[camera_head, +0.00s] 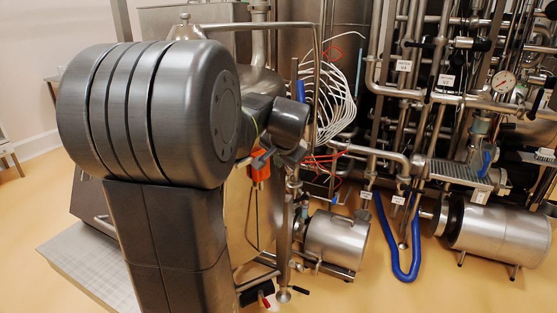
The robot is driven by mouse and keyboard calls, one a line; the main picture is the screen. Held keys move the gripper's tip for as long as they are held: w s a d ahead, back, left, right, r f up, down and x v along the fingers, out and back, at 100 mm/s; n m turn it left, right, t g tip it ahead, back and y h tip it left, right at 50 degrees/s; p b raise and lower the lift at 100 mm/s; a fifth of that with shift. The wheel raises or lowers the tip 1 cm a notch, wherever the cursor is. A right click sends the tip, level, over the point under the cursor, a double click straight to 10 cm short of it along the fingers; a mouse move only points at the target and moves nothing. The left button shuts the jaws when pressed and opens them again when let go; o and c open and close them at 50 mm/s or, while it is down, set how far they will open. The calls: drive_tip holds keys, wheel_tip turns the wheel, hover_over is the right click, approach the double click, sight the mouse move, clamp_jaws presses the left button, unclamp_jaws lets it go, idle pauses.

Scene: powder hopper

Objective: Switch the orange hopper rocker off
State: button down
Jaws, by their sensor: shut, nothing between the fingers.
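The orange hopper switch box (260,171) is mounted near the middle of the view, beside the hopper's steel frame. Its rocker face cannot be made out. My gripper (264,161) is small and dark and overlaps the upper part of the orange box in the picture. Its fingers look shut, with nothing held. I cannot tell whether the fingertips touch the box or its rocker. My own large grey arm links cover the left side and hide much of the hopper.
A steel motor (337,241) stands on the floor right of the frame. Dense piping with a pressure gauge (503,82) fills the right. A blue hose (398,276) loops down, and white coiled cable (333,100) hangs behind. Open floor lies at the lower right.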

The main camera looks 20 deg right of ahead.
drive_tip(key=s+a+r, duration=0.2)
drive_tip(key=s+r, duration=0.2)
drive_tip(key=r, duration=0.4)
drive_tip(key=shift+a+r, duration=0.25)
drive_tip(key=shift+r, duration=0.1)
drive_tip(key=shift+f, duration=0.1)
